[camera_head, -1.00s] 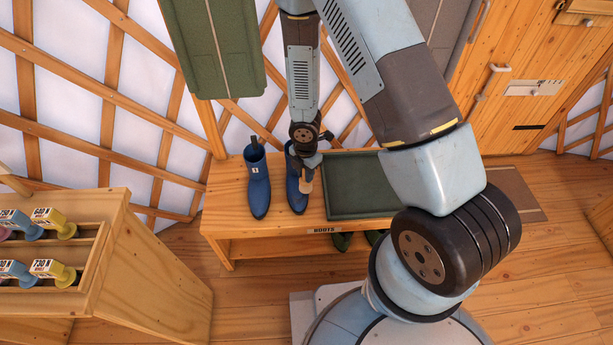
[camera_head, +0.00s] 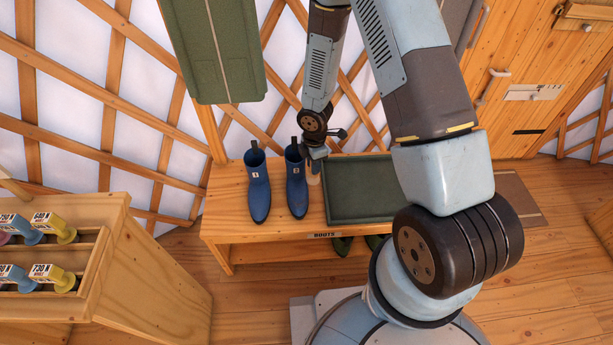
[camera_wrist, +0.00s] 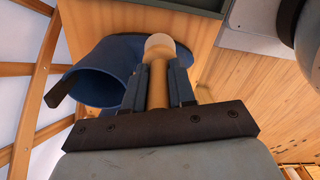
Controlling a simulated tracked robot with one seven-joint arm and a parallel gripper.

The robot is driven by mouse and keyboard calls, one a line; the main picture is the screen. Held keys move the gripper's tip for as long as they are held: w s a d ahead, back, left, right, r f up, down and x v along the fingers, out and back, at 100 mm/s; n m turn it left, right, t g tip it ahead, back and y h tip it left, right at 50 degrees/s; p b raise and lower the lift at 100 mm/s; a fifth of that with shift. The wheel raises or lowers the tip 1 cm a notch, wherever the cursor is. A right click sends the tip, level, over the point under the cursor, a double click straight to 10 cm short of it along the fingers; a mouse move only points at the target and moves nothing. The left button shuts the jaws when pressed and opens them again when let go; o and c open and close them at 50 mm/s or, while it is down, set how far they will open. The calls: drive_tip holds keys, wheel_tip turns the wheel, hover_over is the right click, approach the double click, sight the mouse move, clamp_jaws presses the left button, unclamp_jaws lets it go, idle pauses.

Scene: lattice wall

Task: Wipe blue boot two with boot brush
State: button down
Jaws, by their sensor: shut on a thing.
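Two blue boots stand upright on a wooden bench. The left boot (camera_head: 258,188) has a white label that looks like 1. The right boot (camera_head: 296,188) has a white label whose number is hard to read. My gripper (camera_head: 314,163) is just right of the right boot's upper part. In the wrist view my gripper (camera_wrist: 157,88) is shut on the pale wooden handle of the boot brush (camera_wrist: 158,50). The brush's bristles are hidden, and contact with the boot cannot be told.
The bench (camera_head: 285,230) has a green tray (camera_head: 360,212) to the right of the boots. Green footwear (camera_head: 343,244) sits under it. A wooden rack (camera_head: 150,270) with yellow and blue items stands at left. A green case (camera_head: 222,50) hangs above.

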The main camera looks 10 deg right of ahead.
drive_tip(key=w+d+r+m, duration=0.4)
drive_tip(key=w+d+m, duration=0.2)
drive_tip(key=m, duration=0.5)
drive_tip(key=w+d+r+m, duration=0.4)
drive_tip(key=w+d+m, duration=0.1)
drive_tip(key=d+m, duration=0.5)
drive_tip(key=shift+w+r+m, duration=0.2)
drive_tip(key=shift+w+m, duration=0.15)
drive_tip(key=shift+m, duration=0.15)
drive_tip(key=shift+s+a, duration=0.1)
drive_tip(key=shift+s, duration=0.05)
